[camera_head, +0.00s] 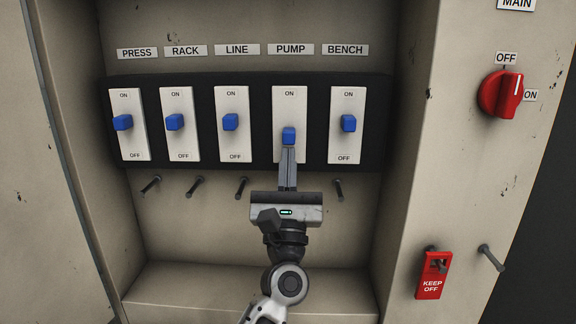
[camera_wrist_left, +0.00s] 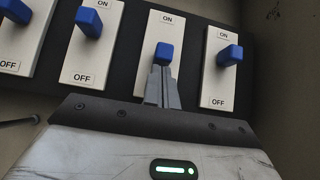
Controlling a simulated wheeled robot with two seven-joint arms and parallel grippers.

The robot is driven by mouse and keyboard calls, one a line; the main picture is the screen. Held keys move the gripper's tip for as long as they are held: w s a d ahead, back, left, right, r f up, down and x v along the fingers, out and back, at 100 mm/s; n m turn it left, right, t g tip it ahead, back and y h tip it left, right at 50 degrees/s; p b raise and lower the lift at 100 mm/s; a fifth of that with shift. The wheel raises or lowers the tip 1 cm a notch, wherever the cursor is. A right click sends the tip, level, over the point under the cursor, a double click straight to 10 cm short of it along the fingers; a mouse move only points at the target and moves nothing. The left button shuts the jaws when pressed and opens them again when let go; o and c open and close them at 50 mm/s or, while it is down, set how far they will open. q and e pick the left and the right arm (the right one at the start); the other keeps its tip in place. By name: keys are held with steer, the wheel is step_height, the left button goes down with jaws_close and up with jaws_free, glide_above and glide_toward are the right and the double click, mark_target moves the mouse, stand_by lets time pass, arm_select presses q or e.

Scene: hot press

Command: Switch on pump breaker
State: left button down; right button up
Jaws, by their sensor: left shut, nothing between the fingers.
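The pump breaker (camera_head: 290,105) is a white plate under the PUMP label (camera_head: 290,49), with ON at its top. Its blue toggle (camera_head: 289,135) sits lower than the other blue toggles. My left gripper (camera_head: 288,150) is shut and empty, its fingertips just below that toggle. In the left wrist view the fingertips (camera_wrist_left: 161,70) are right under the blue toggle (camera_wrist_left: 164,54); I cannot tell whether they touch it. The fingers hide the lower part of the plate. My right gripper is not in view.
The PRESS (camera_head: 123,122), RACK (camera_head: 175,122), LINE (camera_head: 231,122) and BENCH (camera_head: 348,123) toggles flank the pump one. Metal pegs (camera_head: 339,189) stick out below. A red MAIN knob (camera_head: 502,94) and a red KEEP OFF tag (camera_head: 431,285) are on the right panel.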

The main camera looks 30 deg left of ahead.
arm_select(q)
step_height(320, 180, up, 3)
steer(key=shift+r+p, duration=0.1)
steer(key=shift+p, duration=0.85)
steer(key=shift+b, duration=0.3)
steer(key=b, duration=0.8)
glide_toward(287, 141)
step_height(287, 141, down, 5)
steer(key=shift+s+d, duration=0.25)
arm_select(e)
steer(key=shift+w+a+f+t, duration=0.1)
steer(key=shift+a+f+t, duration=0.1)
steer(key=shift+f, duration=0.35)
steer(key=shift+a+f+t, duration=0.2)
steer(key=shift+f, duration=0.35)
arm_select(q)
steer(key=shift+h, duration=0.3)
